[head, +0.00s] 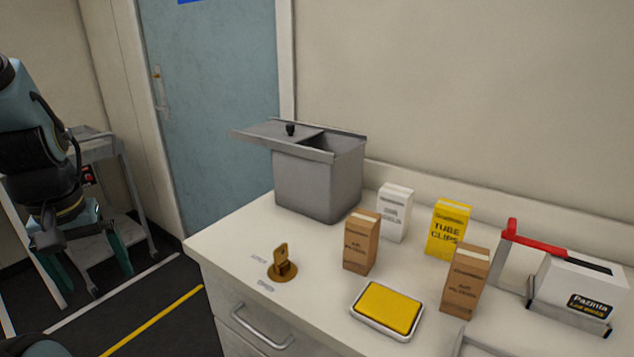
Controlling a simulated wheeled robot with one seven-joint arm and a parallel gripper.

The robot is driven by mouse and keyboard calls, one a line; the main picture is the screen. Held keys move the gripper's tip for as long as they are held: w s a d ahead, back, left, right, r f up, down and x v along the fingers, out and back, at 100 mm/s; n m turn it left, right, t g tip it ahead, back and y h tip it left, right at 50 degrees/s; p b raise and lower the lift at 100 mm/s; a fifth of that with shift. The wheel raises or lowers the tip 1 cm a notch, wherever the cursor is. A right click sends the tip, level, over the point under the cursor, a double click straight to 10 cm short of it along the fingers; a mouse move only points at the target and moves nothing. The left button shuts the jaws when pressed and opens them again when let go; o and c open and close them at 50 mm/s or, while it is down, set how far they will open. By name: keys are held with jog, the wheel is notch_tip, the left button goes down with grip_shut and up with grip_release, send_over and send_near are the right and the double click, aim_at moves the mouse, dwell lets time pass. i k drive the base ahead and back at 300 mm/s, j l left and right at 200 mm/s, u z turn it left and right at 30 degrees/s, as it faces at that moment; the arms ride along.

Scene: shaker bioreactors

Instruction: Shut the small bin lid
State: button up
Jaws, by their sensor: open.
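The small grey bin (315,186) stands on the white counter near the wall. Its flat grey lid (265,132) has a black knob (290,129) and is slid to the left, overhanging the bin's left side. A dark opening (335,144) shows at the right of the top. My gripper (92,282) hangs at the far left, pointing down with its teal fingers apart. It is empty, well left of the bin and off the counter.
On the counter (232,246) are a brass key switch (283,264), brown boxes (361,242), a white box (395,212), a yellow box (448,228), a yellow pad (388,307) and a red-handled device (575,290). A grey cart (128,190) stands behind my arm. The counter's front left is fairly clear.

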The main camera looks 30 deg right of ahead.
aim_at(280, 126)
jog(key=z, duration=1.15)
